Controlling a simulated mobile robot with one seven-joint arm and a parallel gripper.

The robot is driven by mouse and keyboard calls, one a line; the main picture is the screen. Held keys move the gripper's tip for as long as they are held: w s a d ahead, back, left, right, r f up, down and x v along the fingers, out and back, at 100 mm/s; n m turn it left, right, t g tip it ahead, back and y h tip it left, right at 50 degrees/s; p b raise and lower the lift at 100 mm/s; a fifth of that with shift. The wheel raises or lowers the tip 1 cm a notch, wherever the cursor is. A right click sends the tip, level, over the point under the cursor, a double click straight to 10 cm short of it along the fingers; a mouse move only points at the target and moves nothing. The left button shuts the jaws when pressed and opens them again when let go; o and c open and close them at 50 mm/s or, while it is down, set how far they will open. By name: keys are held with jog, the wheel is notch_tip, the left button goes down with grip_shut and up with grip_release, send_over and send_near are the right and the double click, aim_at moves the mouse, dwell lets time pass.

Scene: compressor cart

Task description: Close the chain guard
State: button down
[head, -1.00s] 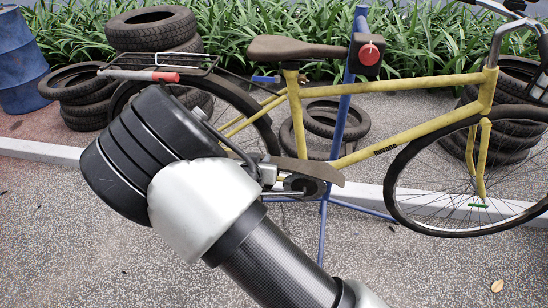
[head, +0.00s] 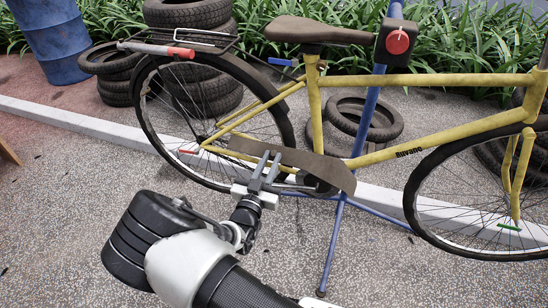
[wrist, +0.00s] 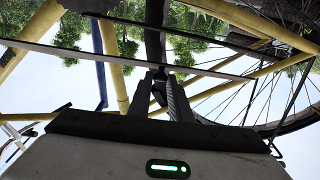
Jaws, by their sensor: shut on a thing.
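The chain guard (head: 325,172) is a long, dark brown plate along the lower side of the yellow bicycle (head: 440,80). It runs from near the rear wheel to the crank area and slopes down to the right. My gripper (head: 268,168) is at the guard's lower middle edge, with its fingers pointing up against it. In the wrist view my gripper (wrist: 164,92) is shut on a dark part between its fingers, seemingly the guard. The guard hides much of the chain and crank. I cannot tell whether its latch or hinge is engaged.
A blue stand (head: 334,240) holds the bicycle, with its legs spread on the pavement. Tyre stacks (head: 205,95), a blue barrel (head: 52,40) and plants are behind. A white kerb (head: 85,122) crosses behind the bicycle. The pavement in front is mostly clear.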

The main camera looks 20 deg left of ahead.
aim_at(277, 151)
jog(key=shift+w+d+f+t, duration=0.1)
jog(key=shift+w+f+t, duration=0.15)
jog(key=shift+f+t, duration=0.7)
jog(key=shift+w+a+f+t, duration=0.1)
jog(key=shift+w+f+t, duration=0.25)
jog(key=shift+t, duration=1.05)
jog(key=shift+w+d+f+t, duration=0.1)
jog(key=shift+w+f+t, duration=0.1)
jog(key=shift+f+t, duration=0.75)
jog(key=shift+r+t, duration=0.15)
jog(key=shift+t, duration=0.15)
jog(key=c, duration=1.6)
grip_release()
jog(key=shift+w, duration=0.1)
jog(key=shift+c, duration=0.2)
